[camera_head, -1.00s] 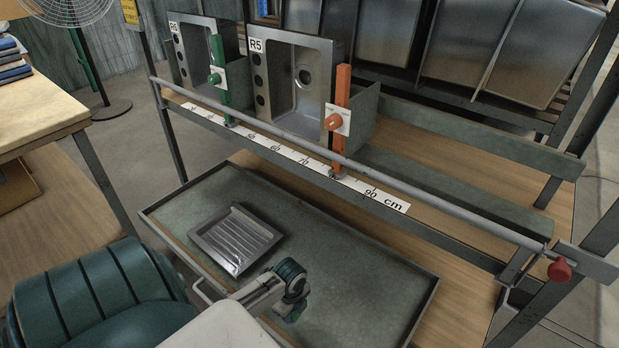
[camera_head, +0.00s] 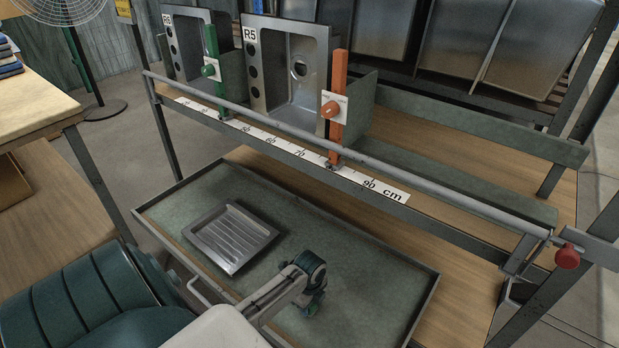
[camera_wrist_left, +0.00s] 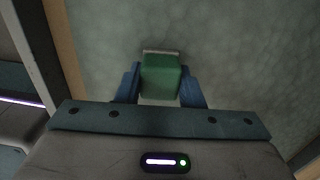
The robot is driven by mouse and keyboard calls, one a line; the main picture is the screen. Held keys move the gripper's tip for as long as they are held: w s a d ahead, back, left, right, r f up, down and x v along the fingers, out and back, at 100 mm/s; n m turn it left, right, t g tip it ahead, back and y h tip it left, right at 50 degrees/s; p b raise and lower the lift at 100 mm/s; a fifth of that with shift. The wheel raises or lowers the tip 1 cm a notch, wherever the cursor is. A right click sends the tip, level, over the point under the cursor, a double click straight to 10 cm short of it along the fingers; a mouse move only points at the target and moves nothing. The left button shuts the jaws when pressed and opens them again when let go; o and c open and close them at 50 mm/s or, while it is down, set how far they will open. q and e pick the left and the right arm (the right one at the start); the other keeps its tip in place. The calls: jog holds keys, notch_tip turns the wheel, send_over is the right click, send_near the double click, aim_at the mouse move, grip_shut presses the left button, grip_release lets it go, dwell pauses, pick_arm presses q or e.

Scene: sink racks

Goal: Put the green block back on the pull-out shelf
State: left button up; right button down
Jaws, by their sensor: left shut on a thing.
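My left gripper (camera_head: 315,305) is over the right half of the pull-out shelf (camera_head: 375,265), a grey-green tray with a low dark rim. In the left wrist view, the green block (camera_wrist_left: 160,77) sits between the two blue fingers, and the gripper (camera_wrist_left: 161,88) is shut on it. The shelf's mottled surface (camera_wrist_left: 235,50) fills the background behind the block. In the head view the block is mostly hidden by the gripper. I cannot tell whether it touches the shelf. My right gripper is not in view.
A ribbed metal drainer tray (camera_head: 231,238) lies on the shelf's left half. Above the shelf runs a grey rail (camera_head: 400,179) with a centimetre scale, a green slider (camera_head: 212,72) and an orange slider (camera_head: 336,105). The shelf's right end is clear.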

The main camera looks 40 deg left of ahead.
pick_arm(q)
jog(key=o, duration=1)
jog(key=shift+f, duration=0.1)
jog(key=shift+c, duration=0.2)
